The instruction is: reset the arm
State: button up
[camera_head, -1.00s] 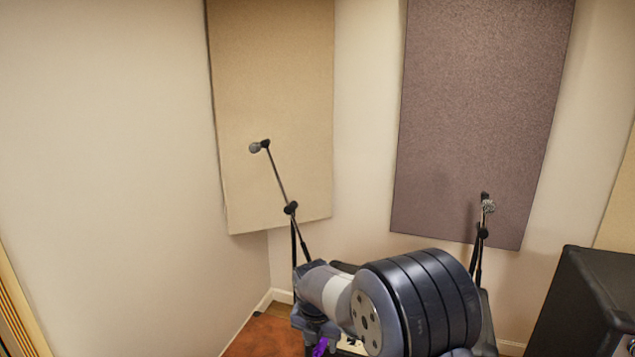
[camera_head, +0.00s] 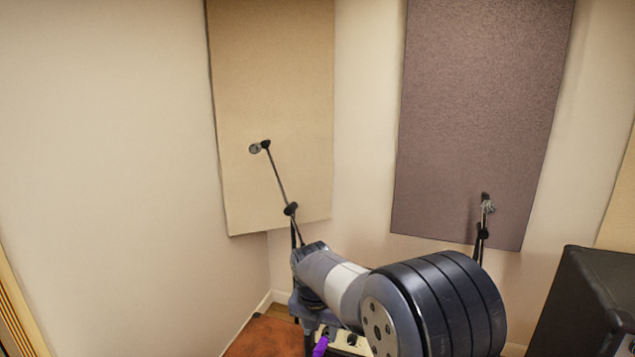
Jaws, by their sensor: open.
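My arm (camera_head: 335,280) reaches across the lower middle of the view, with its large dark ribbed joint (camera_head: 450,305) nearest the camera at the lower right of centre. My gripper does not show in this view; it is hidden behind the arm or outside the frame. I see nothing held.
A microphone on a boom stand (camera_head: 277,178) rises behind my arm at the left, and a second microphone stand (camera_head: 481,232) at the right. A black amp cabinet (camera_head: 590,305) stands at the right edge. A purple item (camera_head: 320,346) is below my arm. The left wall (camera_head: 105,170) is bare.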

aim_at(320, 345)
notch_tip(320, 345, down, 4)
jog(key=shift+f, duration=0.2)
jog(key=s+a+r+b, duration=0.1)
jog(key=s+a+r, duration=0.1)
jog(key=s, duration=0.5)
jog(key=shift+s+a, duration=0.2)
jog(key=shift+a, duration=0.15)
